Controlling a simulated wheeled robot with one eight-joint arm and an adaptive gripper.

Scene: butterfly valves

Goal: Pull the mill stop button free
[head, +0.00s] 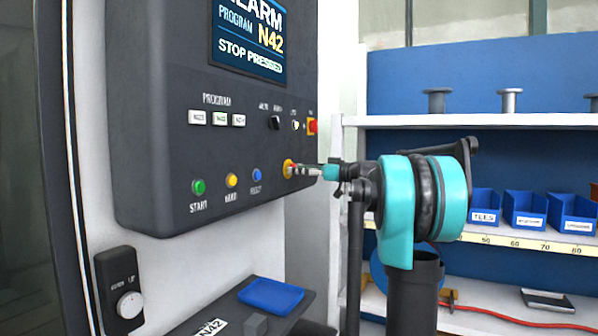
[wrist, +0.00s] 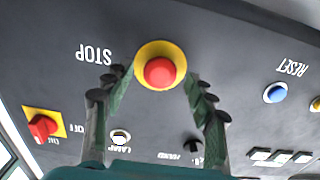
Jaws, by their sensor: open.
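The mill stop button is a red mushroom head (wrist: 160,72) on a yellow round base, with STOP printed beside it, upside down in the wrist view. In the head view its yellow-and-red edge (head: 288,168) shows at the lower right of the dark control panel, partly hidden by my gripper. My gripper (head: 308,170) reaches in from the right at the button's height. In the wrist view my open fingers (wrist: 157,78) stand on either side of the red head, their tips close to the yellow base. I see no clear contact. The panel screen (head: 249,42) reads STOP PRESSED.
Green (head: 198,187), yellow (head: 231,180) and blue (head: 257,175) buttons sit left of the stop button. A red switch (head: 312,127) on a yellow plate and a black knob (head: 274,123) sit above it. A ledge with a blue tray (head: 270,296) lies below. Shelves stand behind.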

